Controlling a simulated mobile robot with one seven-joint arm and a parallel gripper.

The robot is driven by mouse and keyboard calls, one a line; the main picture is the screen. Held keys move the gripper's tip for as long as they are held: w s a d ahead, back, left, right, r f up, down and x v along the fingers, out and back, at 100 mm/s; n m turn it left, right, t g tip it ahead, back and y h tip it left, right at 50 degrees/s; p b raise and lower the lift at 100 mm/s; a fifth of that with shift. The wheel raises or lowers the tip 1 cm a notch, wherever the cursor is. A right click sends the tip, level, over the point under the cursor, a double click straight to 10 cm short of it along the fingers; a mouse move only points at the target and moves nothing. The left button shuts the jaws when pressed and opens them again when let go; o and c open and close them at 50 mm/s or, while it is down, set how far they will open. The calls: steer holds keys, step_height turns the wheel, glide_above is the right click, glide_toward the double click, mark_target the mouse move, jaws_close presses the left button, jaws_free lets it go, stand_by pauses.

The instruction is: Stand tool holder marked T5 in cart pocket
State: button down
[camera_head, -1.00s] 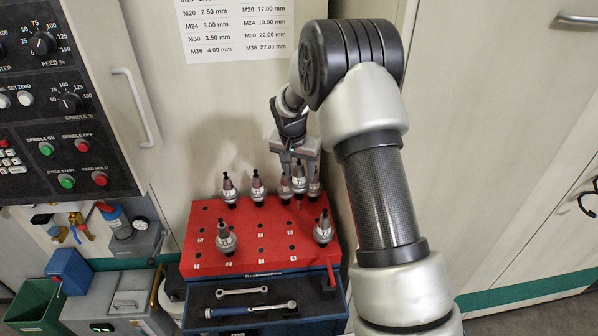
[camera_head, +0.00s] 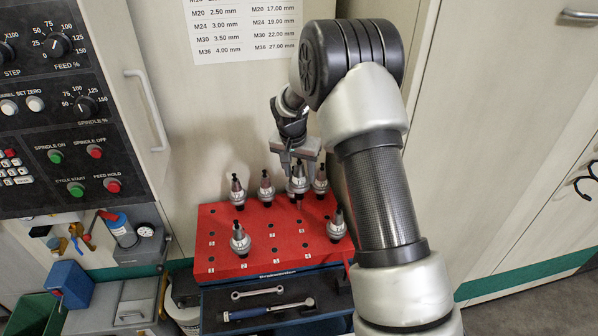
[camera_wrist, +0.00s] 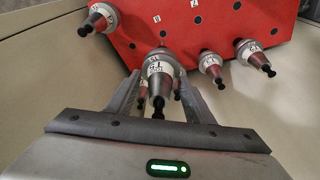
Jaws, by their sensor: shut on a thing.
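My gripper (camera_head: 297,165) is over the back row of the red cart top (camera_head: 222,258). It is shut on a metal tool holder (camera_head: 298,180) with a dark tip, held upright. In the wrist view this holder (camera_wrist: 159,68) stands between my two fingers, with a label only partly legible, so I cannot confirm T5. The holder's lower end is over or near the red top; I cannot tell whether it touches. The cart top has several dark pockets, the front ones beside small white number tags.
Other holders stand close by in the back row: one to the right (camera_head: 320,182), two to the left (camera_head: 265,190) (camera_head: 237,194). Two more stand further forward (camera_head: 240,240) (camera_head: 336,226). An open drawer (camera_head: 230,325) holds a wrench and a blue-handled tool. A control panel is left.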

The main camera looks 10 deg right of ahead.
steer(key=shift+w, duration=0.1)
steer(key=b, duration=0.2)
glide_above(299, 199)
steer(key=w, duration=0.2)
steer(key=shift+s+d+f, duration=0.1)
steer(key=shift+d+f, duration=0.05)
steer(key=shift+f, duration=0.9)
steer(key=shift+s+d+f, duration=0.1)
steer(key=shift+f, duration=0.9)
steer(key=shift+w+f+b, duration=0.1)
steer(key=shift+f+b, duration=0.4)
steer(key=shift+f, duration=0.05)
steer(key=shift+b, duration=0.5)
steer(key=shift+f, duration=0.15)
steer(key=shift+f+b, duration=1.1)
steer(key=shift+f, duration=0.3)
steer(key=shift+f+b, duration=1.5)
steer(key=shift+f, duration=0.1)
steer(key=shift+f+b, duration=0.15)
steer(key=shift+b, duration=0.15)
